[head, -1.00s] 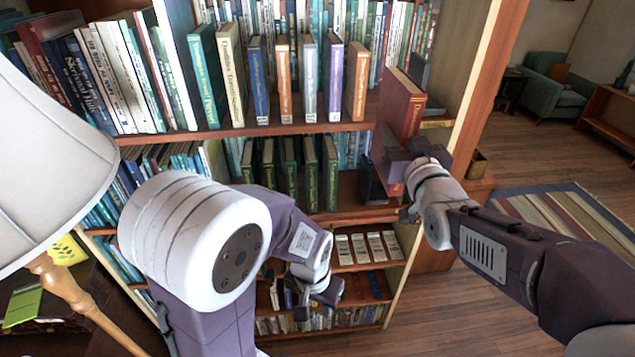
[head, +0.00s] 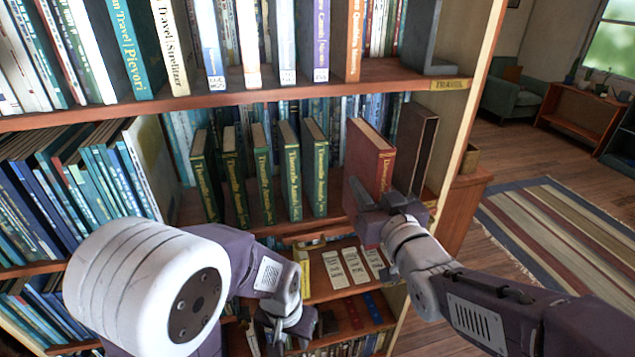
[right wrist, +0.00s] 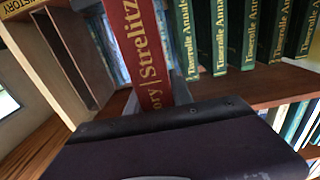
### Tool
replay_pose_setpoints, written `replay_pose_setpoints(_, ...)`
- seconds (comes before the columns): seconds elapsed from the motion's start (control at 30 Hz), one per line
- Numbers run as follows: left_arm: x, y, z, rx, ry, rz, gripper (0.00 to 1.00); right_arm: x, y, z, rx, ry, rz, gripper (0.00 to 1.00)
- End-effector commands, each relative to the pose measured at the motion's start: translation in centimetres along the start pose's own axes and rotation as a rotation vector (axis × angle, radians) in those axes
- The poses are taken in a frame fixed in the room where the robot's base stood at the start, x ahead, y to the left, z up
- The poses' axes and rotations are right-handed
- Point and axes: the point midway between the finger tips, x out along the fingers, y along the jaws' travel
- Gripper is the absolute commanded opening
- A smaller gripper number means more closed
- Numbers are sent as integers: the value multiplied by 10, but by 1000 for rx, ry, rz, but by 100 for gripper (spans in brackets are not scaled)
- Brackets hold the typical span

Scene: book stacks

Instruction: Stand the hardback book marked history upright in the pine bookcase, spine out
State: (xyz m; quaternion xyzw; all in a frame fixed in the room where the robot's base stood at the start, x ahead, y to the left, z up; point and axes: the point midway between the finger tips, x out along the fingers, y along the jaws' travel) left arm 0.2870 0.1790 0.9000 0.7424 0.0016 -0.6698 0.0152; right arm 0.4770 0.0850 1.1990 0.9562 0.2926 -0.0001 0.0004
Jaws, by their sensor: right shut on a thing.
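The red hardback (head: 370,160) is upright, its gold-lettered spine facing out of the bookcase. My right gripper (head: 380,208) is shut on its lower part. The book is at the opening of the middle shelf, between green volumes and a dark bookend (head: 413,150). Its lower end overlaps the shelf's front edge; I cannot tell whether it touches the board. In the right wrist view the spine (right wrist: 140,50) reads "...ory | Strelitz", its lower end hidden by my gripper. My left gripper (head: 278,325) hangs low before the bookcase (head: 455,130); its jaws are unclear.
Several green volumes (head: 262,172) stand left of the red book with gaps between them. A shelf label ending "STORY" (right wrist: 18,6) shows in the right wrist view. The upper shelf board (head: 250,97) is above, with a "TRAVEL" label. Cards (head: 352,265) lie on the shelf below.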

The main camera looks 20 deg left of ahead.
Motion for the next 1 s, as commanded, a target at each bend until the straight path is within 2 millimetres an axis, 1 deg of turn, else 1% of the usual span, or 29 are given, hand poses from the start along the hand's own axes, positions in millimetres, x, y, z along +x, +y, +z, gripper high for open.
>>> replay_pose_setpoints(0.03, -6, 0, -1, 0, 0, 0, 36, 14, 0, -3, 0, 2, -1, 0)
replay_pose_setpoints(0.3, -26, 0, -3, 0, 0, 0, 36, 97, 0, -5, -1, 4, -1, 0)
replay_pose_setpoints(0.4, -32, 1, -3, 0, 0, 0, 36, 124, -1, -5, -1, 3, -1, 0)
replay_pose_setpoints(0.5, -37, 1, -4, 0, 0, 0, 36, 144, 0, -4, -1, 5, -1, 0)
replay_pose_setpoints(0.6, -38, 1, -4, 0, 0, 0, 36, 154, 0, -4, 0, 6, -1, 0)
replay_pose_setpoints(0.77, -38, 1, -4, 0, 0, 0, 36, 158, 0, -3, 0, 5, -1, 0)
replay_pose_setpoints(0.8, -41, 1, -4, 0, 0, 0, 36, 162, 0, -4, 0, 6, -1, 0)
replay_pose_setpoints(0.83, -42, 1, -4, 0, 0, 0, 36, 165, 0, -1, 0, 4, -1, 0)
replay_pose_setpoints(0.9, -43, 1, -4, 0, 0, 0, 36, 164, 0, 16, 0, -1, -1, 0)
replay_pose_setpoints(1.0, -44, 1, -5, 0, 0, 0, 36, 163, 0, 29, 0, 2, 0, 0)
